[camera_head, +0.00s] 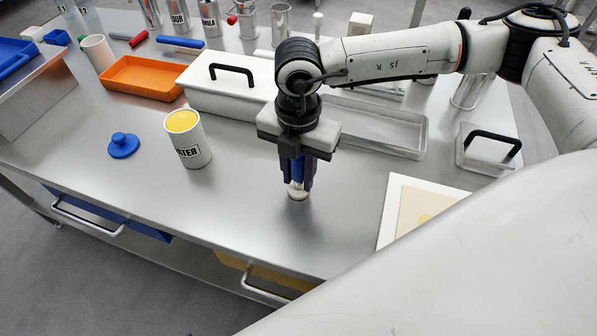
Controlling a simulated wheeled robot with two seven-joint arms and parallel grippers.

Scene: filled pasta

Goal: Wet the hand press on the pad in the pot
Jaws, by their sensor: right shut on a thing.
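My right gripper (297,176) points down over the middle of the steel table. It is shut on the hand press, whose pale round foot (298,193) shows below the fingers. Most of the press's blue handle is hidden between the fingers. I cannot tell whether the foot touches the table. The pot (192,152) is a white upright cylinder with black lettering, left of the gripper. The yellow pad (182,121) shows in its open top. A blue round lid with a knob (123,145) lies on the table left of the pot. My left gripper is not in view.
Behind the pot are an orange tray (143,80) and a white lidded box (213,97) with a black handle. A white-framed board (405,210) lies at the right. The table between pot and gripper is clear.

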